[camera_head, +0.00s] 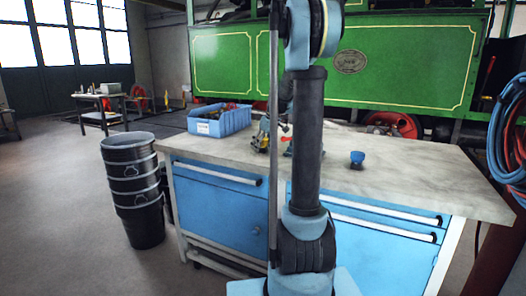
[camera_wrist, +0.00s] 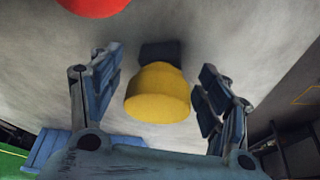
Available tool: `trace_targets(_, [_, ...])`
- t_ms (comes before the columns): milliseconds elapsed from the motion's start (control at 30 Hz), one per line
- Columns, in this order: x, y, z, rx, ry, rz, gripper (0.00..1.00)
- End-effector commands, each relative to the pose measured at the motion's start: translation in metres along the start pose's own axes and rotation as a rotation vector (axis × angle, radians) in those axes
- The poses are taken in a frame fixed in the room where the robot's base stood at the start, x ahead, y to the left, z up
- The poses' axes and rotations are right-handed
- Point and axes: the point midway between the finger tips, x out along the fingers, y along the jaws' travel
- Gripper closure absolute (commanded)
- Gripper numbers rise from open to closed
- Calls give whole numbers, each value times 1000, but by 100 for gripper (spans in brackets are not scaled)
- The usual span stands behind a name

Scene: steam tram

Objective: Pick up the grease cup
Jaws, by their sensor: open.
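A yellow, round-topped piece (camera_wrist: 158,95) with a dark part (camera_wrist: 161,50) behind it lies between the fingers in the wrist view; it looks like the grease cup, but I cannot be sure. My gripper (camera_wrist: 153,88) is open around it, with a gap visible on both sides. In the head view a small yellowish and grey item (camera_head: 261,141) is on the workbench, left of my arm. My arm hides much of that spot and most of my gripper there. A small blue cup-like item (camera_head: 357,159) stands apart on the bench, right of my arm.
The workbench (camera_head: 420,175) has a blue bin (camera_head: 222,121) at its back left and clear top on the right. A red object (camera_wrist: 92,5) shows at the wrist view's top edge. Stacked black buckets (camera_head: 134,190) stand left; a green tram (camera_head: 400,60) is behind.

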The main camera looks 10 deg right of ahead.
Motion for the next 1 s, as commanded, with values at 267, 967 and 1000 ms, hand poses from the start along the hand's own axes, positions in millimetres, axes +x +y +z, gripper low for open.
trace_targets(267, [0, 0, 0, 0, 0, 0, 66])
trace_targets(967, [-21, 0, -8, 0, 0, 0, 92])
trace_targets(1000, [-28, 0, -11, 0, 0, 0, 92])
